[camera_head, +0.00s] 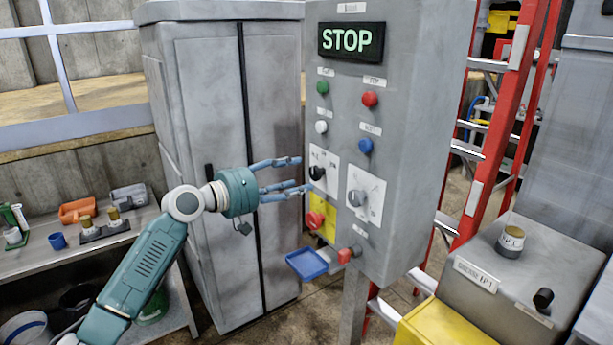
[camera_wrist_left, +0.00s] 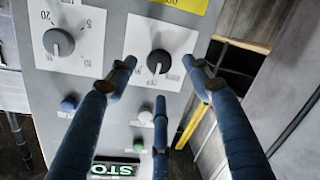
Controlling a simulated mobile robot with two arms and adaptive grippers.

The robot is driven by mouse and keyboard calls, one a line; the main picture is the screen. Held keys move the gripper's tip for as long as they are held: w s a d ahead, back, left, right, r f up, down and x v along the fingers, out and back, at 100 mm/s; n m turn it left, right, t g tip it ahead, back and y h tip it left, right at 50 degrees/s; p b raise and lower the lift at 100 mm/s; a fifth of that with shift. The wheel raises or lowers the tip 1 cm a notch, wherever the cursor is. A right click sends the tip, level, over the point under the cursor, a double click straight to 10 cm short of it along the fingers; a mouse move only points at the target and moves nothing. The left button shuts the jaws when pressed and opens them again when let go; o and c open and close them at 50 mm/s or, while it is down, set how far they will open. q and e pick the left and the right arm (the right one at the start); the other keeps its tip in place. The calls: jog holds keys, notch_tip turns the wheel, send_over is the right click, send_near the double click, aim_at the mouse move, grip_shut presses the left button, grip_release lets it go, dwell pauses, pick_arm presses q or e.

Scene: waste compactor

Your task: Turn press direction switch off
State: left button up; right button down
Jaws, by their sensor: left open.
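The press direction switch is most likely the black rotary knob (camera_head: 317,172) on a white plate at the left of the grey control panel (camera_head: 420,130). In the left wrist view, upside down, this knob (camera_wrist_left: 159,61) has an OFF label beside it. My left gripper (camera_head: 300,174) is open and empty, its blue fingers spread and pointing at the panel just left of the knob. In the left wrist view the fingertips (camera_wrist_left: 158,75) appear on either side of the knob; contact cannot be made out. My right gripper is not in view.
A second rotary knob (camera_head: 356,198) with a numbered scale sits close by on the right. A red knob (camera_head: 315,219) on a yellow plate is below. Push buttons and a lit STOP sign (camera_head: 351,41) are above. A blue tray (camera_head: 307,263) sits low beside the panel.

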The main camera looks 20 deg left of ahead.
pick_arm(q)
jog(key=v, duration=0.6)
jog(key=shift+s+a, duration=0.15)
jog(key=shift+s, duration=0.1)
